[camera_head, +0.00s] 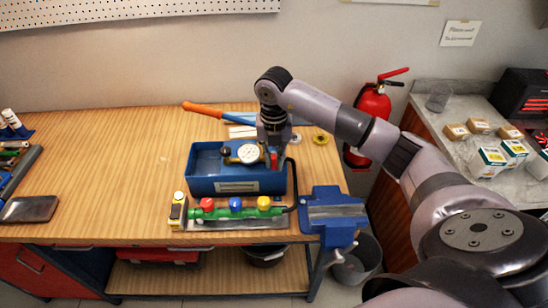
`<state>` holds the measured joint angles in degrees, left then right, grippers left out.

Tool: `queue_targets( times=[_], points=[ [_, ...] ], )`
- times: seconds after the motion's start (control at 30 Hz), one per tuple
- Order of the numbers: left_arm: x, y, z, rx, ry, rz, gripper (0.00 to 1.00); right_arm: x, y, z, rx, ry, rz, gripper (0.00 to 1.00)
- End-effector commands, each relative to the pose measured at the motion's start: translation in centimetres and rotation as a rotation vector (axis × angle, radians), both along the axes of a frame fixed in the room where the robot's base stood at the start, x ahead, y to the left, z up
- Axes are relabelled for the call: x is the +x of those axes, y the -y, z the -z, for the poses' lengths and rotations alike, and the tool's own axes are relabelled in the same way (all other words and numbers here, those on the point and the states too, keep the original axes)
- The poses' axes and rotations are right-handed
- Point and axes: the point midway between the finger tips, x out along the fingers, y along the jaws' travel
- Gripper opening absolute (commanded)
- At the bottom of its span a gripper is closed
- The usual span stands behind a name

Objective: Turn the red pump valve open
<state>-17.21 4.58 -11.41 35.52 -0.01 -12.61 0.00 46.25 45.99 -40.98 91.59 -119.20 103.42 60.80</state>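A blue test pump (236,187) with an open tank stands on the wooden workbench. A round white pressure gauge (248,153) sits at its top. A small red valve handle (273,159) shows at the right of the gauge, partly hidden by my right gripper (272,148). My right gripper points down from above, right at the red handle. The fingers are small and dark here, so I cannot tell whether they touch or grip it. My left gripper is not in view.
A green manifold (222,213) with red, blue and yellow knobs lies in front of the pump. A blue vise (333,212) is at the bench's right front corner. An orange-handled tool (203,109) lies behind the pump. The bench's left middle is clear.

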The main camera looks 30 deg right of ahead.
Motion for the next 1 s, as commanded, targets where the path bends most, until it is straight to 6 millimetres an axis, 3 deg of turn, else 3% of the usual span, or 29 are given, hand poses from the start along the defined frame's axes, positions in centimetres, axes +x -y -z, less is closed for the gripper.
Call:
queue_targets(
  times=[0.17, 0.67, 1.0],
  points=[
    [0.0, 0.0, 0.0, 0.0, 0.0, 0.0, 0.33, 0.0, 0.0, 0.0, 0.0, 0.0, 0.0, 0.0],
    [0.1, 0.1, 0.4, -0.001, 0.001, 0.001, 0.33, 0.0, 0.2, 0.0, -0.001, 0.002, -0.024, 0.0],
    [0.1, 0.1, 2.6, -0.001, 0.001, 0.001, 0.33, -0.4, 1.1, 0.3, -0.002, 0.003, -0.225, 0.0]
  ],
)
